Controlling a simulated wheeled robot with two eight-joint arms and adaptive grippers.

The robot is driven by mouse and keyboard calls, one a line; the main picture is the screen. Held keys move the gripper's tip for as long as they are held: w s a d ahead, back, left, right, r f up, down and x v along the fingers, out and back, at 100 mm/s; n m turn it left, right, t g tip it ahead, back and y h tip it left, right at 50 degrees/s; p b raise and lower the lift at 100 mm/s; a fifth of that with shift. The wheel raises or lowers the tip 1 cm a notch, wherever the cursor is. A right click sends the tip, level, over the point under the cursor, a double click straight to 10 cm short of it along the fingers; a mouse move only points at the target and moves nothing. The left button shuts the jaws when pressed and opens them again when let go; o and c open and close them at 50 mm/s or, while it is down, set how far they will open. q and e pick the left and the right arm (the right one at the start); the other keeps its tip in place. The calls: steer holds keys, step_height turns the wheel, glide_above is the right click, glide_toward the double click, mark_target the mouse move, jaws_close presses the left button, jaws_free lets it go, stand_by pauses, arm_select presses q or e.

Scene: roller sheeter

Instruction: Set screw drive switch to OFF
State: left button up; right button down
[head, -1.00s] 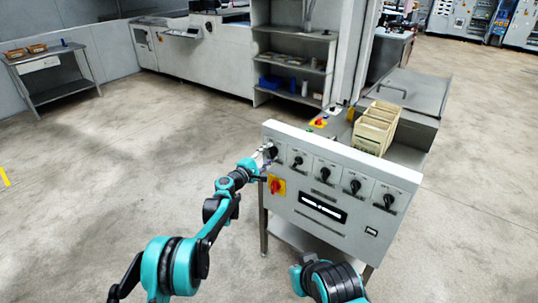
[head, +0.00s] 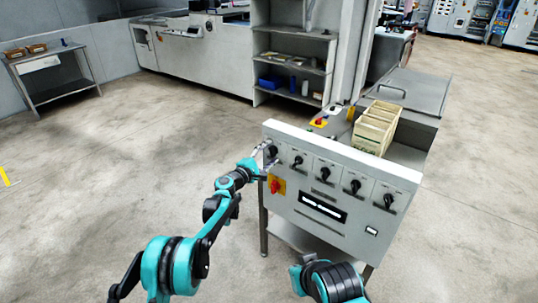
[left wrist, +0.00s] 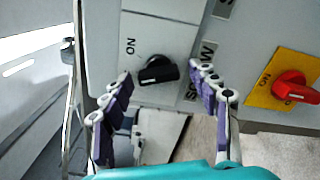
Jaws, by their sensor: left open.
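A white control panel (head: 335,172) carries a row of several black rotary switches. My left gripper (head: 265,158) is open and empty at the leftmost switch (head: 272,151). In the left wrist view this black knob (left wrist: 158,71) shows between the spread purple-and-white fingers, with an ON mark to its left; the knob lies tilted across its plate. I cannot tell whether a fingertip touches it. Labels are too small to read in the head view, so I cannot tell which switch is named screw drive. My right gripper is out of view; only my right arm shows at the bottom.
A red switch on a yellow plate (head: 276,185) sits just below the leftmost knob; it also shows in the left wrist view (left wrist: 293,88). The floor left of the machine is clear.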

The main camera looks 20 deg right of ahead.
arm_select(q)
steer(key=v, duration=1.2)
stand_by(0.4)
steer(key=s+a+r+m+g+y, duration=0.2)
steer(key=s+a+r+m+y, duration=0.4)
steer(key=s+a, duration=0.75)
steer(key=s+a+f+m+g+y, duration=0.1)
steer(key=s+a+f+m+y, duration=0.2)
steer(key=s+a, duration=0.6)
steer(key=s+a+f+m+g+y, duration=0.1)
steer(key=s+a+f+m+y, duration=0.2)
steer(key=s+a, duration=0.7)
steer(key=s+y, duration=0.2)
steer(key=s, duration=0.6)
steer(key=shift+s+f, duration=0.3)
